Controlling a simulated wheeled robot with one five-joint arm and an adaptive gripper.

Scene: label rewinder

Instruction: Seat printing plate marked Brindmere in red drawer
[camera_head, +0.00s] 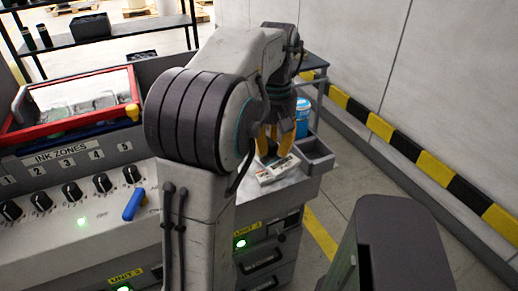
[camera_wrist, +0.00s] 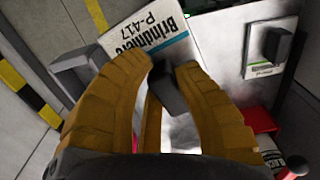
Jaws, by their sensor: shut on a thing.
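The printing plate marked Brindmere P-417 (camera_wrist: 143,42) shows in the wrist view as a white and blue labelled piece just beyond my fingers. My gripper (camera_wrist: 165,88) is shut on its dark block-shaped grip (camera_wrist: 170,92). In the head view my gripper (camera_head: 274,143) points down at the white plate (camera_head: 276,171) on the grey unit top at the arm's far side. I cannot tell whether the plate is lifted. Red parts (camera_wrist: 258,120) show at the lower right of the wrist view; whether they belong to the red drawer is unclear. My fingers hide part of the plate.
Another labelled plate with a dark grip (camera_wrist: 275,44) is at the wrist view's upper right. A grey open tray (camera_head: 315,156) adjoins the unit top. A blue can (camera_head: 303,118) stands behind. The red-framed machine (camera_head: 70,124) is left; a striped barrier (camera_head: 435,168) lines the right wall.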

